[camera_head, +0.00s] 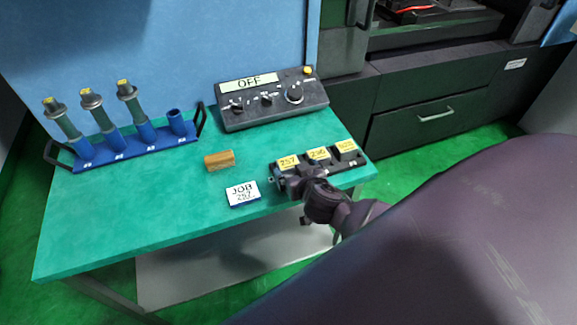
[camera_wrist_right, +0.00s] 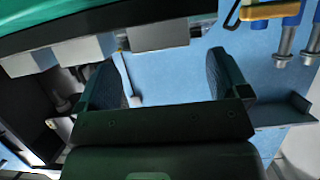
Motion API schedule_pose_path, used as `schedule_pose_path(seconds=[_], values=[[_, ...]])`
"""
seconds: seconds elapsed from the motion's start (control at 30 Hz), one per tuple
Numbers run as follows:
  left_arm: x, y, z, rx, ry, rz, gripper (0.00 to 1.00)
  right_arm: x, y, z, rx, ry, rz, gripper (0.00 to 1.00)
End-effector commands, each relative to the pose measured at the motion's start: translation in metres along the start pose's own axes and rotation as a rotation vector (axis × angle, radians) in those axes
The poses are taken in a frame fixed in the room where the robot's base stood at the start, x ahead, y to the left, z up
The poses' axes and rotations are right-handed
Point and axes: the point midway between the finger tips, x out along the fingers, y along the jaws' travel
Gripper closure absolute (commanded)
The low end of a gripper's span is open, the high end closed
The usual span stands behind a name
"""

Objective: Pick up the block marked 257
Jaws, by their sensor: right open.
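The block marked 257 (camera_head: 287,162) has a yellow label and stands at the left end of a black tray (camera_head: 360,161) on the green table. Blocks marked 256 (camera_head: 318,154) and one with a label too small to read (camera_head: 346,147) stand to its right. My right gripper (camera_head: 292,183) is close in front of the 257 block, partly hiding it. In the right wrist view, which is upside down, the gripper (camera_wrist_right: 162,72) is open and empty. A grey block (camera_wrist_right: 160,36), apparently 257, shows between and beyond the fingertips. Contact is not visible. My left gripper is out of view.
A JOB 257 card (camera_head: 243,193) and a brown block (camera_head: 219,160) lie left of the tray. A control box (camera_head: 270,99) reading OFF stands behind. A blue rack (camera_head: 110,151) with several holders is at the left. The front left of the table is clear.

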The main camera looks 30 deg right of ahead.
Motion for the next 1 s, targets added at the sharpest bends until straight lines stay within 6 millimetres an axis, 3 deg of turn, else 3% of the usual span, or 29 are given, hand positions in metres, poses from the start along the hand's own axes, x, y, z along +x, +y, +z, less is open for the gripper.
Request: schedule_pose_path(seconds=[0.3, 0.63, 1.0], values=[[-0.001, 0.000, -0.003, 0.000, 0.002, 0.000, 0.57, 0.036, -0.002, 0.002, -0.002, 0.000, 0.002, 0.06], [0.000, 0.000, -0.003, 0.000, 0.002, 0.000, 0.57, 0.040, -0.002, 0.002, -0.001, 0.000, 0.001, 0.08], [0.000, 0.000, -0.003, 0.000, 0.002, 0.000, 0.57, 0.039, -0.002, 0.002, -0.001, 0.000, 0.001, 0.65]])
